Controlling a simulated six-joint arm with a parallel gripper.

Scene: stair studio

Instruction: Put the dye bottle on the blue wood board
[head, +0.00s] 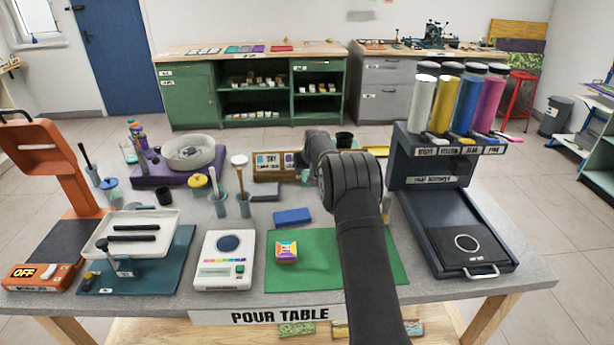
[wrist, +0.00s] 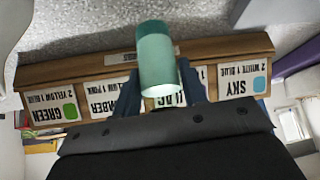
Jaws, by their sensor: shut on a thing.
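The dye bottle, a teal cylinder (wrist: 157,58), is between the dark blue fingers of my gripper (wrist: 160,88) in the wrist view. My gripper is shut on it, in front of a wooden card rack. In the head view, my arm hides most of the gripper; a small teal piece (head: 306,175) shows just left of the arm and looks like the bottle. The blue wood board (head: 292,216) lies flat on the grey table, left of my arm and behind the green mat. Its top looks bare.
The card rack (head: 267,166) stands behind the blue board. A grey block (head: 265,192) and cups with brushes (head: 244,204) are to the left. The green mat (head: 325,275) holds a small colourful block (head: 286,252). A dark dispenser stand (head: 440,215) with tall bottles is at right.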

